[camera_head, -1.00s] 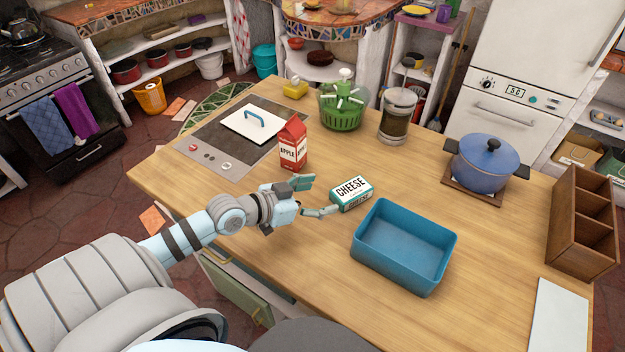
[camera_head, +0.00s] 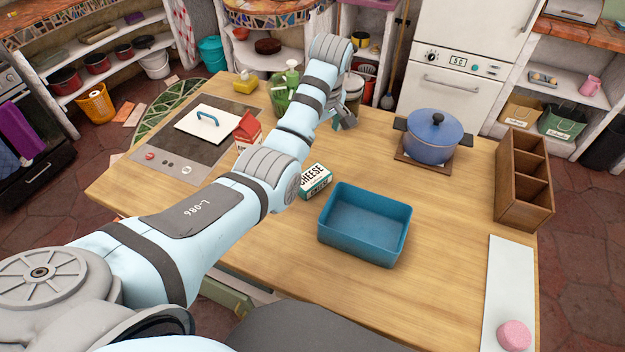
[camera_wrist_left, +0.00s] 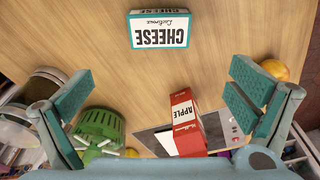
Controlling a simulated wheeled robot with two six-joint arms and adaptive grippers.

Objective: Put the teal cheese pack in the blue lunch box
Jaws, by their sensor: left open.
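The teal and white cheese pack (camera_head: 315,182) lies on the wooden counter just left of the blue lunch box (camera_head: 352,246), partly hidden by my left arm. The lunch box is open and empty. My left gripper (camera_head: 345,114) is beyond the pack, toward the back of the counter and near the glass jar. In the left wrist view the pack (camera_wrist_left: 159,30) shows whole at the top, apart from the fingers. The gripper (camera_wrist_left: 160,84) is open there, its two fingers wide apart with nothing held. My right gripper is not in view.
A red apple carton (camera_head: 247,131) stands behind my left arm, by the hob (camera_head: 172,155). A green basket (camera_head: 281,100) and a glass jar (camera_head: 353,88) are at the back. A blue pot (camera_head: 432,138) and wooden organizer (camera_head: 524,180) stand right.

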